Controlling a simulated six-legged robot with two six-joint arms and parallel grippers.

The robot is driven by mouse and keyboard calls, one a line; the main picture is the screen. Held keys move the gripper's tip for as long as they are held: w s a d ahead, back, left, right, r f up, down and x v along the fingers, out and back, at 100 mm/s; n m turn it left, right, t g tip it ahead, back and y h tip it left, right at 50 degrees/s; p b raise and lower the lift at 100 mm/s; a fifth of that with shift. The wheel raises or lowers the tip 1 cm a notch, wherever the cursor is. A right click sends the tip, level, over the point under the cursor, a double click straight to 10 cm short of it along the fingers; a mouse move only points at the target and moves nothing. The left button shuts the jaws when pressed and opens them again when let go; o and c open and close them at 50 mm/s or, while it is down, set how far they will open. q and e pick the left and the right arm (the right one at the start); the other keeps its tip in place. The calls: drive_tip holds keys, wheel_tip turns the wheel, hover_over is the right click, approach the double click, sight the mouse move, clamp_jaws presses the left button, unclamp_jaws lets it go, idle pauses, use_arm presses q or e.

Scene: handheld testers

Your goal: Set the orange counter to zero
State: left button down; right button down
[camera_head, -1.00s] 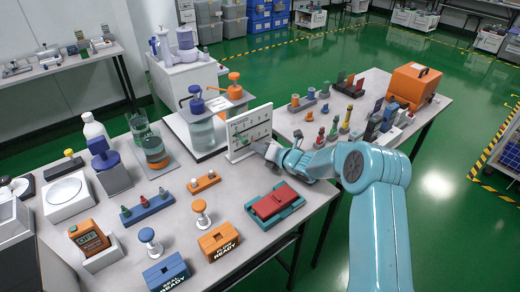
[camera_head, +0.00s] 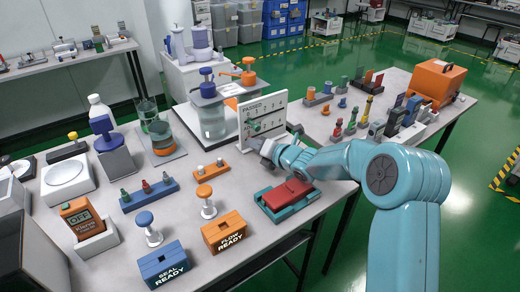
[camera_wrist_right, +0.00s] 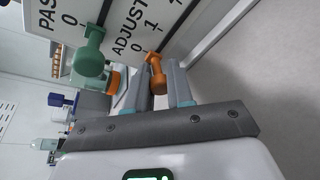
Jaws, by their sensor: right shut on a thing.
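A white counter board (camera_head: 270,112) with rows marked PASSED and ADJUST stands upright near the back edge of the table. The orange counter (camera_wrist_right: 156,72) is a small orange knob on the ADJUST row, close to the printed 0 in the right wrist view. The green knob (camera_wrist_right: 90,52) is on the PASSED row beside it; it also shows in the head view (camera_head: 256,127). My right gripper (camera_wrist_right: 160,88) is at the board, its fingers on either side of the orange knob and shut on it. In the head view my right gripper (camera_head: 262,150) hides the orange knob. My left gripper is out of view.
A FLOW READY box (camera_head: 224,233) and a SEAL READY box (camera_head: 163,264) stand at the front. A glass container with pump tops (camera_head: 208,115) stands left of the board. Several small coloured items are to its right.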

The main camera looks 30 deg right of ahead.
drive_tip(key=shift+a, duration=0.2)
drive_tip(key=c, duration=1)
unclamp_jaws()
drive_tip(key=shift+a, duration=0.1)
drive_tip(key=shift+d, duration=0.2)
drive_tip(key=v, duration=1.5)
drive_tip(key=shift+s+d+r, duration=0.1)
drive_tip(key=shift+s, duration=0.5)
